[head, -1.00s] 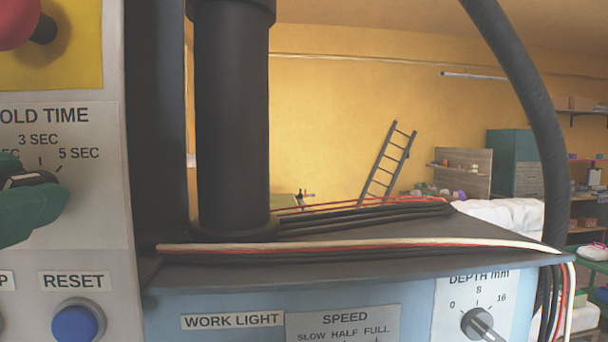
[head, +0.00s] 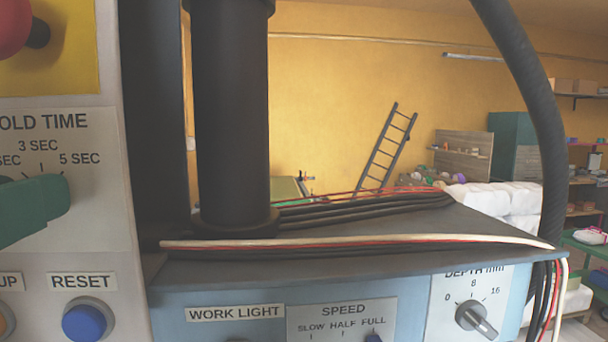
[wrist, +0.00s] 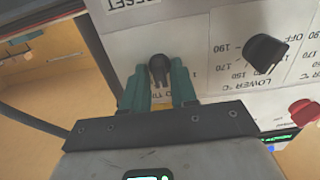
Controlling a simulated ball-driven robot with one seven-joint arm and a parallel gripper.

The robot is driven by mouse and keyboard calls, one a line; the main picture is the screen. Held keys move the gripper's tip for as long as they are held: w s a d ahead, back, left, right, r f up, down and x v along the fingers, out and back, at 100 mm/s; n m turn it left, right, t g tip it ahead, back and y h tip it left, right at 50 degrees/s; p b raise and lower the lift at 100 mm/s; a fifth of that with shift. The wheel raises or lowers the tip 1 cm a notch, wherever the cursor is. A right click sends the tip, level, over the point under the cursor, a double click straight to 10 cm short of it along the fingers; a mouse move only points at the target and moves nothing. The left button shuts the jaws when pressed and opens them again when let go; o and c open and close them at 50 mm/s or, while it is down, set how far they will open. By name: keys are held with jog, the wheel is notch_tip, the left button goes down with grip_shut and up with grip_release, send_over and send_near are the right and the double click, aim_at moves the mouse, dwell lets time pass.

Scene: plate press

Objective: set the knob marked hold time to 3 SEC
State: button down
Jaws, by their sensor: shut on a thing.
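The hold time knob (wrist: 159,66) is dark and sits between the two green fingers of my gripper (wrist: 160,80) in the wrist view. My gripper is shut on it. In the head view a green finger (head: 34,208) covers nearly all of the knob at the left edge. Its pointer is hidden, so I cannot tell its setting. The hold time label (head: 44,122) is cut off at the left. The 3 SEC mark stands above the knob and the 5 SEC mark to its upper right.
The blue RESET button (head: 84,322) is below the knob, and a red button (head: 14,30) on yellow is above it. The wrist view shows another dark knob (wrist: 267,53) and a red knob (wrist: 304,112) nearby. A black column (head: 230,120) stands right of the panel.

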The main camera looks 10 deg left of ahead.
dwell(0.3)
jog(key=c, duration=1.1)
grip_release()
jog(key=shift+c, duration=0.2)
jog(key=shift+s, duration=0.1)
jog(key=b+v, duration=0.3)
jog(key=v, duration=0.7)
jog(key=shift+s, duration=0.35)
